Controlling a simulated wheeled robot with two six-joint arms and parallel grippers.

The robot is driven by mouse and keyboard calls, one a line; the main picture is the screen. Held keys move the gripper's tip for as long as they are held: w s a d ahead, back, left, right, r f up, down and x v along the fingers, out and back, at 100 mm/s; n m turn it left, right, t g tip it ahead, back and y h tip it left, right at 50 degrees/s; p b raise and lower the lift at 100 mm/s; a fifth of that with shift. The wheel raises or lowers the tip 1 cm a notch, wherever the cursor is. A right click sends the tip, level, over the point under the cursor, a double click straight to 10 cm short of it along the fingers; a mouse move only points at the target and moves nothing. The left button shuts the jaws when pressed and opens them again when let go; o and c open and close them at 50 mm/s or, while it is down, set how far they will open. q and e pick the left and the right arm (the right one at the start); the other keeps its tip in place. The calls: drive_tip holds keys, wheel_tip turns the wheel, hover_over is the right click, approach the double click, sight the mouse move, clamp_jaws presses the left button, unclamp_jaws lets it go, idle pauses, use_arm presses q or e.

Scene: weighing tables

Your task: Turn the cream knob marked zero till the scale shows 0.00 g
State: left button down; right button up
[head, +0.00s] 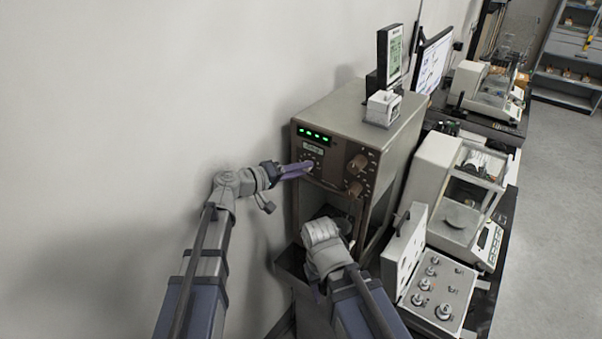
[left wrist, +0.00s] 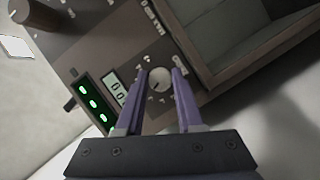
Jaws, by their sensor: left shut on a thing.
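The cream knob (left wrist: 159,79) is a small round dial on the brown front panel of the scale cabinet (head: 340,165). My left gripper (left wrist: 163,74) has its two purple fingers on either side of the knob, shut on it. In the head view the left gripper (head: 306,168) reaches the panel from the left, and its fingers partly cover the knob. A small display (left wrist: 117,88) sits beside the knob, partly behind a finger; some zeros show, but the full reading cannot be read. My right arm ends low in front of the cabinet; its fingers cannot be made out.
An open recess lies below the panel. A balance (head: 461,200) and a weight box (head: 437,293) stand to the right. A wall is at left.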

use_arm(q)
drive_tip(key=shift+f+n+h+b, duration=0.1)
drive_tip(key=shift+n+h+b, duration=0.2)
drive_tip(key=shift+n, duration=0.1)
idle(0.3)
drive_tip(key=c, duration=0.5)
unclamp_jaws()
